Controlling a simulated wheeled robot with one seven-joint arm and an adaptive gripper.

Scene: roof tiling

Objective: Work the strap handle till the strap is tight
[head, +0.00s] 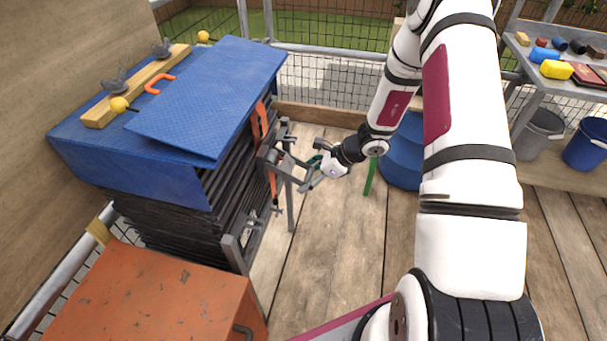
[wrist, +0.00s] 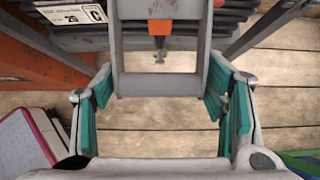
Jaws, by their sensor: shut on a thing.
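The strap handle is a grey metal frame with a crossbar (wrist: 158,84), standing out from the side of the tile stack in the head view. My gripper (head: 311,178) is at the handle's outer end. The orange strap (head: 257,124) runs down the side of the stack above the handle, and a short piece (wrist: 159,27) shows behind the handle in the wrist view. The gripper hides part of the handle in the head view, so how taut the strap is cannot be told.
The dark tile stack (head: 165,232) lies under a blue cover (head: 205,95), which carries a wooden batten and an orange hook. A rusty orange box (head: 150,295) stands in front. A blue drum (head: 402,160) stands behind my arm. The plank floor (head: 325,240) right of the stack is mostly clear.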

